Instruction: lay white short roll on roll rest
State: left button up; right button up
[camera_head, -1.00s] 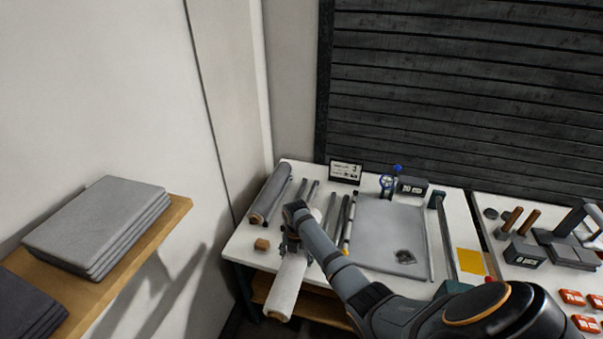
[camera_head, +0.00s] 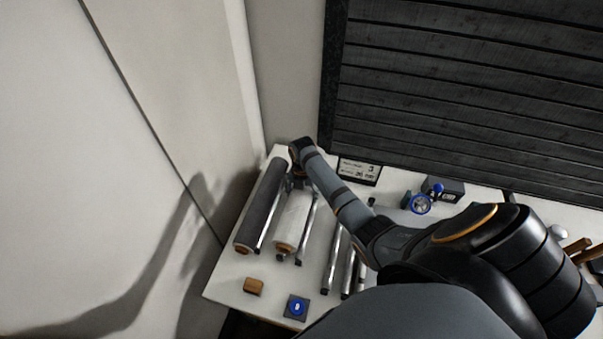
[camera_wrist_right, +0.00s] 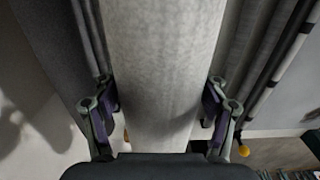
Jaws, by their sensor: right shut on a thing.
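The white short roll (camera_head: 293,218) has a pale wrapped surface and a brown core end. It lies lengthwise along the roll rest, whose metal rail (camera_head: 308,232) shows along the roll's right side. I cannot tell whether the roll touches the rails. My right gripper (camera_head: 300,181) is at the roll's far part, with the arm reaching in from the right. In the right wrist view the gripper (camera_wrist_right: 163,108) has one finger on each side of the white roll (camera_wrist_right: 160,60) and is shut on it. My left gripper is not in view.
A dark grey roll (camera_head: 263,205) lies close on the left of the white roll. More bare rails (camera_head: 333,258) lie to the right. A small brown block (camera_head: 253,286) and a blue-topped square piece (camera_head: 297,307) stand near the front edge. A sign (camera_head: 359,170) stands at the back.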

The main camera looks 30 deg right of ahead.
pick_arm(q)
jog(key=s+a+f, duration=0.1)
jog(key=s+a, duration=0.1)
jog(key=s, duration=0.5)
pick_arm(e)
jog(key=shift+s+a+f+b, duration=0.2)
jog(key=shift+s+a+b, duration=0.3)
jog(key=shift+s, duration=0.4)
jog(key=f, duration=0.2)
jog(key=f+b, duration=0.1)
jog(key=shift+w+d, duration=0.3)
jog(key=shift+w, duration=0.05)
jog(key=f+b, duration=0.2)
jog(key=shift+w+f+b, duration=0.2)
jog(key=shift+f+b, duration=0.2)
jog(key=shift+f, duration=0.25)
jog(key=shift+s+a+f+b, duration=0.1)
jog(key=shift+s+f+b, duration=0.05)
jog(key=shift+f+b, duration=0.6)
jog(key=shift+f, duration=0.35)
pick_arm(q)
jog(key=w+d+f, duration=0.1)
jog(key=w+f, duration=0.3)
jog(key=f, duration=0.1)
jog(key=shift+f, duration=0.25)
pick_arm(e)
jog(key=o, duration=1.7)
jog(key=shift+c, duration=0.2)
